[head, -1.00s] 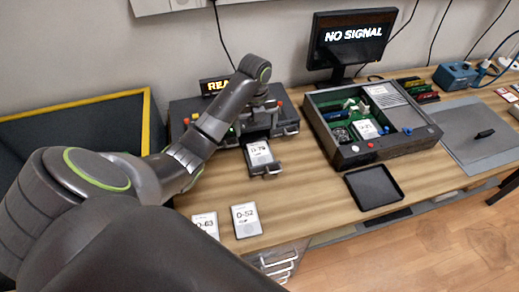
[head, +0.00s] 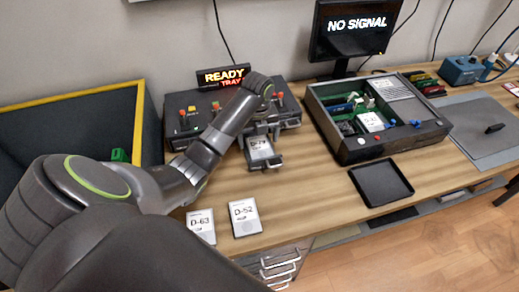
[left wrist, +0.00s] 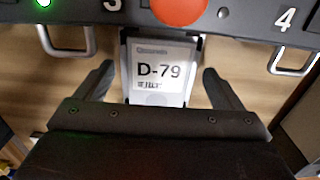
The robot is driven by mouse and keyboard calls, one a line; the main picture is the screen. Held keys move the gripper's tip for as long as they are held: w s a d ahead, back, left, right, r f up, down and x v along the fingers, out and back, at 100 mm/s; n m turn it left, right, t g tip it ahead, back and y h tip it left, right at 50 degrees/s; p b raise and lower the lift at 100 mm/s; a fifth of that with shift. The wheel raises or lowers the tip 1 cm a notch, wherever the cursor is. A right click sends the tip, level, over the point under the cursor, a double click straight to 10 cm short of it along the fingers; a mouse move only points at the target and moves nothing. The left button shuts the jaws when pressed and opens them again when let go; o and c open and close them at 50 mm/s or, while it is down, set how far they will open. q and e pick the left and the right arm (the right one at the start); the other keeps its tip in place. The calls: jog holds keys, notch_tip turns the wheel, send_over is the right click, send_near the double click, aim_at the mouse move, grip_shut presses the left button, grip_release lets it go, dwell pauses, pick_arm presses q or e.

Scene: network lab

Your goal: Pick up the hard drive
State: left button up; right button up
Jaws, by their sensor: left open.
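The hard drive labelled D-79 (head: 260,147) sits in a pulled-out tray at the front of a dark drive unit (head: 290,112). In the left wrist view the D-79 drive (left wrist: 160,72) lies face up, its label readable. My left gripper (left wrist: 158,85) is open, with one finger on each side of the drive and a gap on both sides. In the head view the left gripper (head: 262,128) is over the drive's far end, partly hidden by its own wrist. Two other drives, D-63 (head: 201,225) and D-52 (head: 244,217), lie on the table. My right gripper is not seen.
A sign reading READY TRAY (head: 223,76) stands on the unit. An open case (head: 350,150) with a drive inside stands to the right, with an empty black tray (head: 381,183) in front. A monitor (head: 350,30) stands behind. A yellow-edged dark bin (head: 60,104) is at left.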

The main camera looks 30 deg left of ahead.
aim_at(258, 143)
pick_arm(q)
jog(key=shift+f, duration=0.35)
jog(key=c, duration=1.1)
jog(key=shift+c, duration=0.5)
jog(key=shift+r, duration=0.5)
notch_tip(258, 143, up, 5)
jog(key=shift+f+p, duration=0.2)
jog(key=shift+p, duration=0.6)
jog(key=shift+r+p, duration=2.3)
